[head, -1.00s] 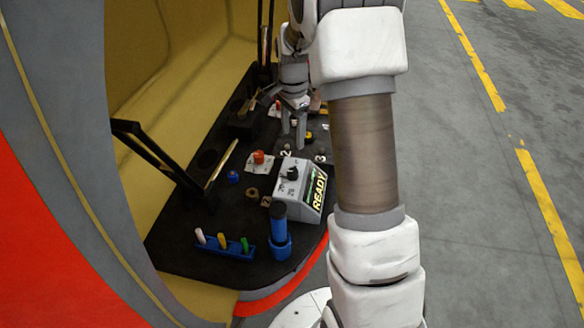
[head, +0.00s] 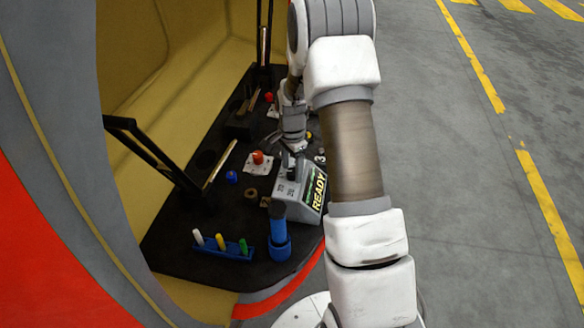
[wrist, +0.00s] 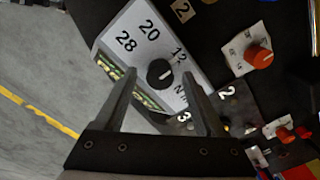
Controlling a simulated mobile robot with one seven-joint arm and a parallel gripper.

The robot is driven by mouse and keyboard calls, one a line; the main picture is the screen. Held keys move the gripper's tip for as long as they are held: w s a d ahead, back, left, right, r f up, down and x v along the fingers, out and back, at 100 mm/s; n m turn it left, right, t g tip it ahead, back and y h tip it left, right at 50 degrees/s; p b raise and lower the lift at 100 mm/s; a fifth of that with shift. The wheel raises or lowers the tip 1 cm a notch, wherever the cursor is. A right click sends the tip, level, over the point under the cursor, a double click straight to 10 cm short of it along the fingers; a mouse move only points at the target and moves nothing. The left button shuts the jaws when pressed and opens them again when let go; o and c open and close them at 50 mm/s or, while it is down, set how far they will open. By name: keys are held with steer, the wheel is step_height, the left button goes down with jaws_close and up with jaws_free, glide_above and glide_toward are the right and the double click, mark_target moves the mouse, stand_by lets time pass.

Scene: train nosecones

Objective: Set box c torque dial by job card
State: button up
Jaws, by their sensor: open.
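The torque box (head: 288,190) is a light grey box with a green-on-black READY panel (head: 318,192). The wrist view shows its face (wrist: 118,22) with the labels 28, 20, 12 and Nm around a round black dial (wrist: 160,72). I cannot tell for sure which label the dial's mark points at. My gripper (wrist: 159,76) is open, its two fingers on either side of the dial in the picture; contact cannot be told. In the head view my gripper (head: 292,152) is just above the box and partly hides the dial. I cannot make out a job card.
A blue rack (head: 222,248) with white, yellow and green pegs and a blue cylinder (head: 278,228) stand in front of the box. A red knob on a white plate (head: 258,158) is to its left. Black struts (head: 150,155) rise at left. Grey floor lies right.

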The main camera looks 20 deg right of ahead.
steer(key=shift+c, duration=0.2)
jaws_close()
steer(key=shift+n, duration=0.4)
steer(key=n, duration=0.3)
steer(key=shift+n, duration=0.4)
steer(key=n, duration=0.4)
steer(key=shift+b, duration=0.35)
steer(key=n, duration=0.9)
steer(key=shift+n, duration=0.3)
